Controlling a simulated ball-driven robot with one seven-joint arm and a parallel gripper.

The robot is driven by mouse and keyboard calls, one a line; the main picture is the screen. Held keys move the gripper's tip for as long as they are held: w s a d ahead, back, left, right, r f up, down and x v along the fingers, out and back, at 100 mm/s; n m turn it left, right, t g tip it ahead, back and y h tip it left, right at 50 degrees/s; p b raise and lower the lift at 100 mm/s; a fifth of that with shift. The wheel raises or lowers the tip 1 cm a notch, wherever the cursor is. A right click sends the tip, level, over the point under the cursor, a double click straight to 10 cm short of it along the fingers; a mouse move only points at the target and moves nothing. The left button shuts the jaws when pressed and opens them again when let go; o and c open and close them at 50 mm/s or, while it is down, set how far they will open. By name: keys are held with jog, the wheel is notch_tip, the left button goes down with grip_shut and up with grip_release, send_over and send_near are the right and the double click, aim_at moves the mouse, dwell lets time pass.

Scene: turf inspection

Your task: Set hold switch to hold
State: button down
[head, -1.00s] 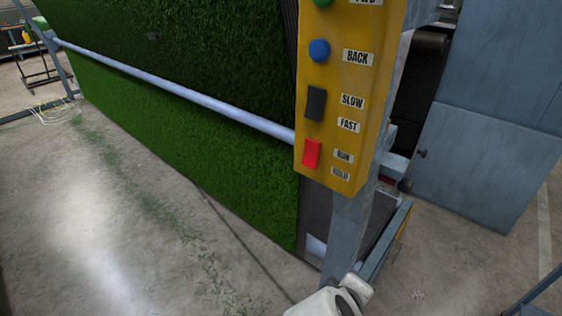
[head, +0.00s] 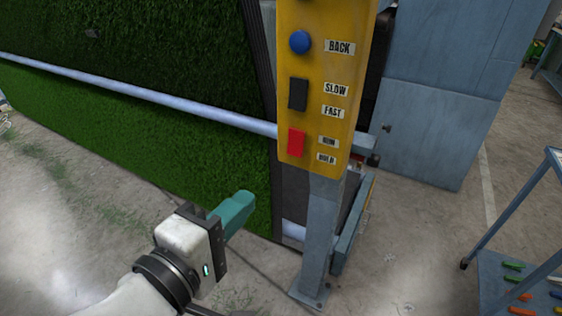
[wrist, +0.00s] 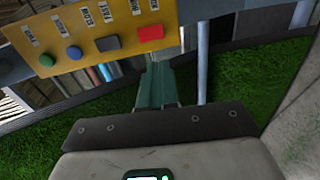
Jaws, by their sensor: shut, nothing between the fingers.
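The hold switch (head: 296,142) is a red rocker low on a yellow control panel (head: 320,112), beside labels reading RUN above and HOLD below. It also shows as a red block (wrist: 150,33) in the wrist view, at the panel's right end. I cannot tell which way the rocker is tipped. My gripper (head: 245,200) has teal fingers, shut and empty, below and left of the switch in the head view, apart from it. In the wrist view its fingers (wrist: 158,75) point toward the panel just below the red switch.
A black SLOW/FAST rocker (head: 298,94) and a blue BACK button (head: 300,42) sit above the switch. A grey post (head: 319,240) carries the panel. A pale rail (head: 150,92) crosses the green turf (head: 130,135) on the left. A blue cart (head: 525,265) stands right.

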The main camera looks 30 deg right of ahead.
jog(key=p, duration=0.2)
send_near(294, 154)
jog(key=x, duration=0.5)
jog(key=shift+w+d+r, duration=0.15)
jog(key=shift+d, duration=0.05)
jog(key=shift+w+d, duration=0.4)
jog(key=shift+d, duration=0.15)
jog(key=shift+p, duration=0.3)
jog(key=shift+w+d+f, duration=0.15)
jog(key=shift+d+f, duration=0.05)
jog(key=shift+f, duration=0.05)
jog(key=shift+a, duration=0.1)
